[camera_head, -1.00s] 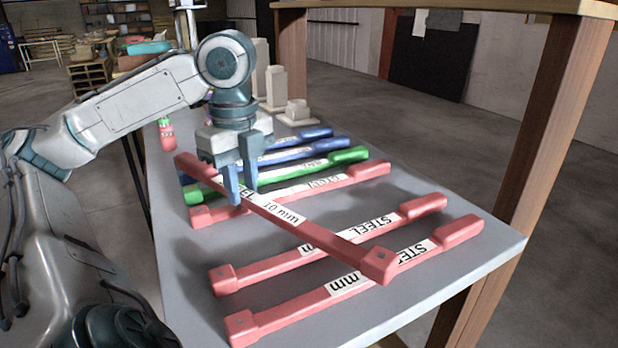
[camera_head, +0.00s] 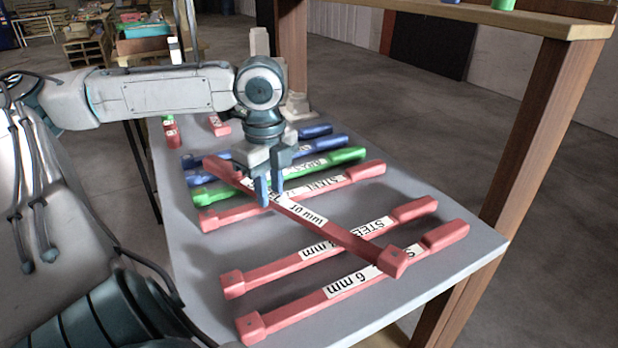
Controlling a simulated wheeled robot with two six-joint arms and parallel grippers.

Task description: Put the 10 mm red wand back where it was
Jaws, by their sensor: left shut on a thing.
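My left gripper (camera_head: 270,192) points down over the grey table (camera_head: 225,260) and is shut on the 10 mm red wand (camera_head: 345,238). That wand has a white label reading "10 mm" and slants from upper left to lower right, crossing over other wands. It seems raised above them; its exact height I cannot tell. Below it lie a red wand (camera_head: 270,272) marked STEEL and a red 6 mm wand (camera_head: 290,316). Another red steel wand (camera_head: 345,180) lies behind, partly hidden by the gripper and the held wand. My right gripper is not in view.
A green wand (camera_head: 345,155) and blue wands (camera_head: 325,143) lie farther back on the table. Small red items (camera_head: 172,132) stand at the far left. A wooden frame post (camera_head: 530,130) rises at the right edge. A bare strip of table lies between the red wands.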

